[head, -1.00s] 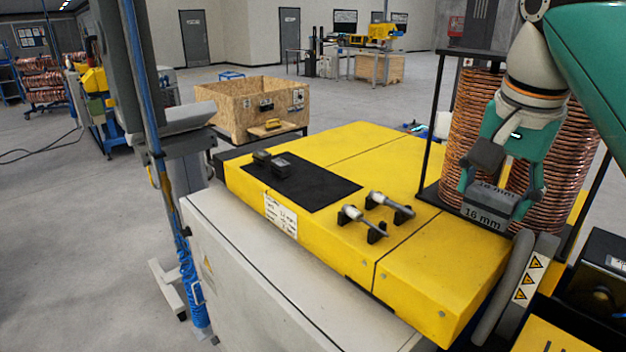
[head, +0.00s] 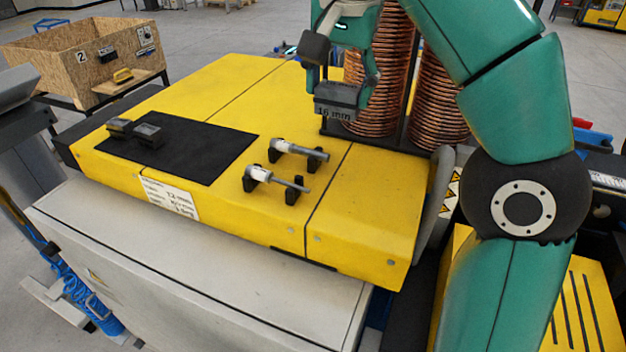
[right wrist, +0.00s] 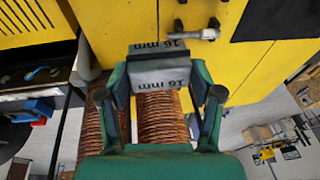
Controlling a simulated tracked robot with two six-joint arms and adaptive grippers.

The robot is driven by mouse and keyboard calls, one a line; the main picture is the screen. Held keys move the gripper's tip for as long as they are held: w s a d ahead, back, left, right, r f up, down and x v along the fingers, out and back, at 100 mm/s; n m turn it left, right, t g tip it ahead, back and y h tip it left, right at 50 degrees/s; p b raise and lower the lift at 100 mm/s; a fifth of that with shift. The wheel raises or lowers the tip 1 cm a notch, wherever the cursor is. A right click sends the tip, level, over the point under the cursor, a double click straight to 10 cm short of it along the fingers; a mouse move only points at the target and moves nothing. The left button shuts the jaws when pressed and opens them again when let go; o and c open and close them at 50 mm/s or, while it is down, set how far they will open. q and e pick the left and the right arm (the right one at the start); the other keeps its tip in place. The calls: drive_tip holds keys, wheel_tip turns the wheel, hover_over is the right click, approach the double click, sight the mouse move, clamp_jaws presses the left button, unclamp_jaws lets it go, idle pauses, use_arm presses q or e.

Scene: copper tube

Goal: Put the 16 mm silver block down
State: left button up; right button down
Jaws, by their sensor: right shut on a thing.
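The 16 mm silver block (head: 337,101) is a grey block with "16 mm" printed on it. My right gripper (head: 338,82) is shut on it and holds it over the yellow machine top (head: 235,100), in front of the copper coils. The right wrist view shows the block (right wrist: 160,72) between the two fingers of the gripper (right wrist: 158,88), with "16 mm" on two faces. I cannot tell its exact height above the surface. My left gripper is not in view.
A black mat (head: 205,150) on the machine top bears two small dark blocks (head: 136,131) at its left end. Two metal rods on black holders (head: 280,170) stand right of the mat. Copper coils (head: 375,85) stand behind. A wooden crate (head: 75,60) is at back left.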

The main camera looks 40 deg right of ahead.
wheel_tip(320, 180, down, 14)
drive_tip(key=b, duration=0.5)
drive_tip(key=shift+r, duration=0.25)
drive_tip(key=shift+s+a+b+x, duration=0.15)
drive_tip(key=shift+x, duration=0.65)
drive_tip(key=shift+s+a+b+x, duration=0.1)
drive_tip(key=shift+s+x, duration=0.05)
drive_tip(key=shift+x, duration=0.65)
drive_tip(key=shift+s+a+b+x, duration=0.15)
drive_tip(key=shift+x, duration=0.7)
drive_tip(key=shift+f, duration=0.1)
drive_tip(key=c, duration=0.6)
unclamp_jaws()
drive_tip(key=shift+f, duration=0.15)
drive_tip(key=o, duration=0.4)
drive_tip(key=shift+s+a, duration=0.1)
